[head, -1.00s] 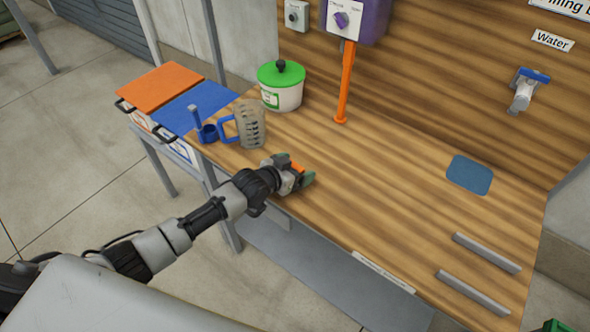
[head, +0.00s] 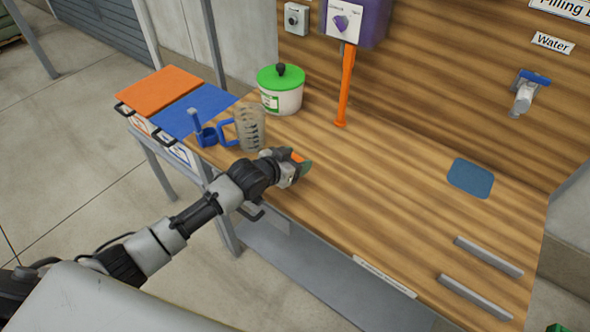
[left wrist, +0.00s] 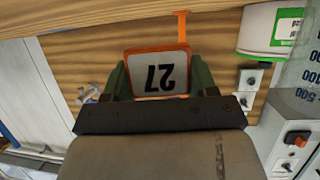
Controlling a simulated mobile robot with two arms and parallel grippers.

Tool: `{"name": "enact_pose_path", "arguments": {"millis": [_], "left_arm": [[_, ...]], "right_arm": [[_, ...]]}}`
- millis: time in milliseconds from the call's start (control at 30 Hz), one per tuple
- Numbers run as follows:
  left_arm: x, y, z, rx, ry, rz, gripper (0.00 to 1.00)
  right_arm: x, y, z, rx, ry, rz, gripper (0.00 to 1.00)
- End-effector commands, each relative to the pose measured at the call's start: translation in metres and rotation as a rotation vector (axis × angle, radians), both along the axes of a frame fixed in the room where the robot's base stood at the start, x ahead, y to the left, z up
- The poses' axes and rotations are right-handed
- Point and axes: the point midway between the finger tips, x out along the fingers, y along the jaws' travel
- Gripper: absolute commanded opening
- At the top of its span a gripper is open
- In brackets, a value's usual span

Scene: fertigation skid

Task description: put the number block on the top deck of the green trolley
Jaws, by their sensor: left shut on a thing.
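In the head view my left gripper (head: 302,168) is over the front left part of the workbench, with a bit of the block's orange (head: 297,157) showing. A small green piece (head: 559,327) shows at the bottom right corner; I cannot tell if it is the trolley. No top deck is visible. My right gripper is not in view.
On the workbench (head: 370,200) stand a clear jug (head: 251,128) with a blue handle, a blue holder (head: 205,133), a green-lidded tub (head: 281,92) and an orange post (head: 346,90). A blue mat (head: 470,178) and two grey rails (head: 488,256) lie at the right. The middle is clear.

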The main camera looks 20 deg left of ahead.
Motion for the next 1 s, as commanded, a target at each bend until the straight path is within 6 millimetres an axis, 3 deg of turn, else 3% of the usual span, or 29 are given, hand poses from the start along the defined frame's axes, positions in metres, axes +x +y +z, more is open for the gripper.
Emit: {"name": "enact_pose_path", "arguments": {"millis": [33, 300, 600, 733, 833, 1000], "left_arm": [[-0.009, -0.016, 0.004, -0.011, 0.003, -0.007, 0.31], [-0.042, -0.065, 0.040, -0.010, 0.002, -0.003, 0.31], [-0.061, -0.094, 0.062, -0.005, 0.004, -0.002, 0.31], [-0.063, -0.096, 0.065, -0.005, 0.005, 0.000, 0.31], [-0.070, -0.088, 0.069, -0.006, 0.005, 0.035, 0.31], [-0.097, -0.043, 0.086, -0.010, 0.006, 0.207, 0.31]], "right_arm": [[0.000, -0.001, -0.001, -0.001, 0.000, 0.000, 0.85], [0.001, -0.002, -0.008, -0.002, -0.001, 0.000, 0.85], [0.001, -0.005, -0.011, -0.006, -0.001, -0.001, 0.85], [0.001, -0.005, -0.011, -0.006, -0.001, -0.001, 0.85], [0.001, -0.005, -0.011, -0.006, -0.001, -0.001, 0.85], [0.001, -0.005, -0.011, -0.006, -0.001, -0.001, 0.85]]}}
